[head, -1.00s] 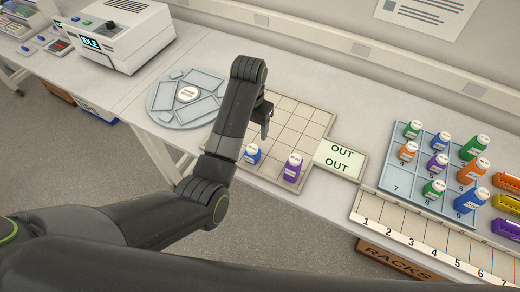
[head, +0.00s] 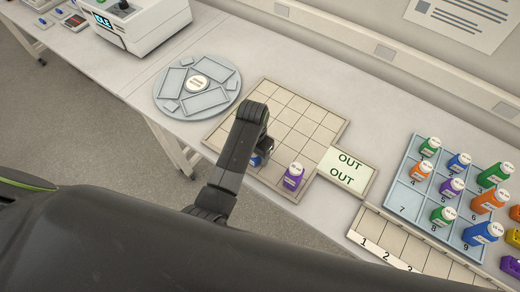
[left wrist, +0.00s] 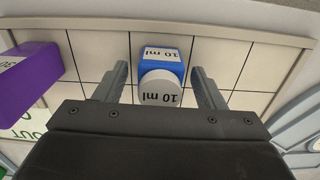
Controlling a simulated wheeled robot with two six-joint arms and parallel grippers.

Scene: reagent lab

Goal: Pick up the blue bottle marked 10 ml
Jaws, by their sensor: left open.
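The blue bottle marked 10 ml (left wrist: 161,70) has a white cap and stands on the tiled board. In the left wrist view my left gripper (left wrist: 158,75) is open, with one finger on each side of the bottle and a gap on both sides. In the head view the blue bottle (head: 256,160) is mostly hidden behind my left gripper (head: 264,146) and wrist. My right gripper is not in view.
A purple bottle (head: 293,177) stands close by on the same board (head: 287,103); it also shows in the left wrist view (left wrist: 28,75). An OUT card (head: 346,169) lies to the right. A numbered rack (head: 403,197) holds several bottles. A round grey tray (head: 163,89) sits at left.

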